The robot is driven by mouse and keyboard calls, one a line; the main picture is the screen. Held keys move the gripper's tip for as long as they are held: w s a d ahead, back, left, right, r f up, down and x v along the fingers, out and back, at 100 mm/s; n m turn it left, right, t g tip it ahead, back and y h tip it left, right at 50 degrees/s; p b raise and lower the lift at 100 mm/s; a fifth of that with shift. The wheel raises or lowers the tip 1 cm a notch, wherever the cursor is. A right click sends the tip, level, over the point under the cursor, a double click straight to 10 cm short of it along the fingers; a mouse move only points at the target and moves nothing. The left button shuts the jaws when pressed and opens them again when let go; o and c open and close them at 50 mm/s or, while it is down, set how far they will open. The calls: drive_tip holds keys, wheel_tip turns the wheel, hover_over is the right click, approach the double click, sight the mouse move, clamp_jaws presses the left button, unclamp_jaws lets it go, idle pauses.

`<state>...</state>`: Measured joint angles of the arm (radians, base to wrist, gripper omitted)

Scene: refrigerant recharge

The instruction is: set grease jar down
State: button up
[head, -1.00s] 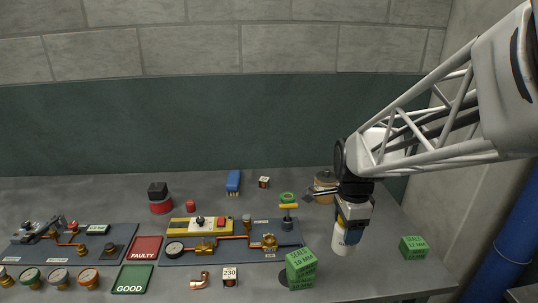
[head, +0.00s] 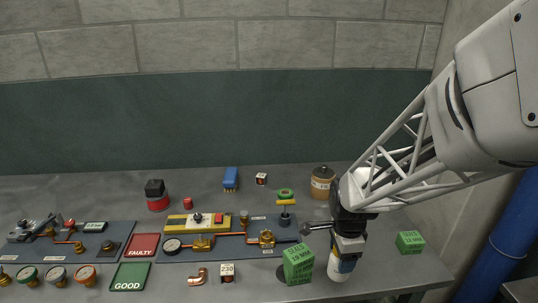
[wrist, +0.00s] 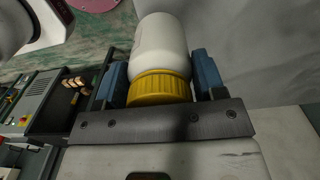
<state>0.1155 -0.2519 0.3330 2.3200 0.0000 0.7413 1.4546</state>
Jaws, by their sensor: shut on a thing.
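The grease jar is a white jar (head: 339,271) with a yellow lid (wrist: 160,87). In the head view it is under my gripper (head: 346,250), near the table's front right edge. In the wrist view the white body (wrist: 160,44) points away from me, with one blue finger on each side of the jar. My gripper (wrist: 160,80) is shut on the jar. The gripper hides the jar's upper part in the head view. I cannot tell whether its base touches the table.
A green box (head: 298,265) stands just left of the jar, and another green box (head: 409,242) lies to the right. A brown tin (head: 322,184) stands behind. The blue gauge panel (head: 230,252) is further left. Bare grey table (head: 385,268) lies right of the jar.

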idle(0.3)
drive_tip(key=w+d+f, duration=0.1)
drive_tip(key=w, duration=1.5)
drive_tip(key=shift+d+f, duration=0.2)
drive_tip(key=shift+d, duration=0.15)
drive_tip(key=shift+f, duration=1.75)
drive_tip(key=shift+f, duration=0.15)
drive_tip(key=o, duration=1.1)
wheel_tip(320, 180, up, 12)
drive_tip(key=shift+r, duration=0.15)
